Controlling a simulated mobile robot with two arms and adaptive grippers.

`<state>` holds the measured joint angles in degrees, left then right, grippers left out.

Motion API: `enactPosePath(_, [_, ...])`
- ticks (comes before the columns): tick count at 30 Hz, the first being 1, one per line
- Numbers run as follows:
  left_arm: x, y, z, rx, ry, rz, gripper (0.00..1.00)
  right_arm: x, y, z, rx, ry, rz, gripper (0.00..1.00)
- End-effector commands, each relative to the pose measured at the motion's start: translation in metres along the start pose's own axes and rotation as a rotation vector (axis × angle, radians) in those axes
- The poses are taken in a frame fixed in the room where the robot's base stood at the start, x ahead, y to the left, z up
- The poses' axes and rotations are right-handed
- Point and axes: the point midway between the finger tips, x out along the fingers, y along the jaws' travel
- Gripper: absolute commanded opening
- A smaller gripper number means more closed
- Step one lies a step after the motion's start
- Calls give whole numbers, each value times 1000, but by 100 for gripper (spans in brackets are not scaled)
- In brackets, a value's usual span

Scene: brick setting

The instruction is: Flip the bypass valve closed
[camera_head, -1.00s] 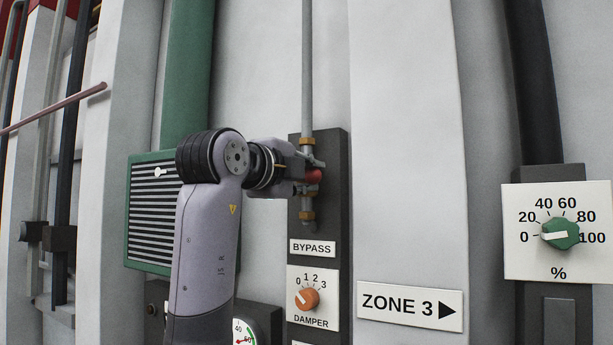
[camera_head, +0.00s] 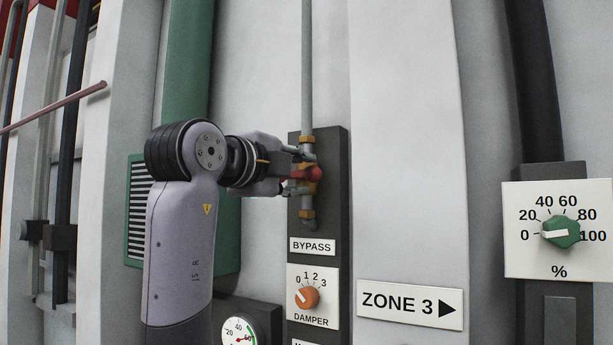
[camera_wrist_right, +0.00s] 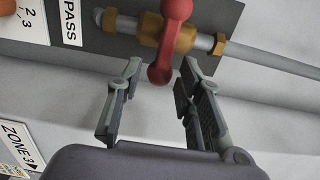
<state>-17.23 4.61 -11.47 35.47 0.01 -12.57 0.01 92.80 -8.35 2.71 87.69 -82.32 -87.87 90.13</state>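The bypass valve has a red handle (camera_head: 313,173) on a brass body, set in a vertical grey pipe above the BYPASS label (camera_head: 312,247). In the right wrist view, the red handle (camera_wrist_right: 174,38) has rounded ends and lies across the pipe. My right gripper (camera_head: 299,172) is at the valve from the left. In the wrist view my right gripper (camera_wrist_right: 160,78) is open, with the handle's near end between or just beyond its fingertips. I see a gap to each finger; contact is not visible. My left gripper is not in view.
Below is an orange DAMPER knob (camera_head: 306,296) and a round gauge (camera_head: 238,333). A ZONE 3 sign (camera_head: 410,305) and a green percent knob (camera_head: 560,233) are to the right. A green louvred box (camera_head: 138,215) stands behind my right arm.

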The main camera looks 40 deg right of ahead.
Motion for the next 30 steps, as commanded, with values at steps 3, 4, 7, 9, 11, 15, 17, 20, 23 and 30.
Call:
enactPosePath(3, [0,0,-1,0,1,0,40,-28,0,1,-1,-4,-1,33])
enactPosePath(4, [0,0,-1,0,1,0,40,-34,0,1,-2,-3,0,33])
enactPosePath(7, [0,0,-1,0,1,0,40,-53,0,0,-1,-2,1,33])
enactPosePath(9, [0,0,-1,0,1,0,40,-64,1,1,-2,-2,1,33])
enactPosePath(11, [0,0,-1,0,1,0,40,-70,1,0,-1,-1,2,33])
enactPosePath(15, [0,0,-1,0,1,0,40,-79,1,0,-1,0,3,33])
enactPosePath(17, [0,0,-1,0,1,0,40,-80,1,0,-1,1,3,33])
enactPosePath(20, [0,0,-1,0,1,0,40,-80,1,0,-1,1,3,33])
enactPosePath(23, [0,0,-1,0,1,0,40,-80,1,0,-1,1,3,33])
enactPosePath(30, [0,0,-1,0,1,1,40,-80,1,0,-1,1,2,33])
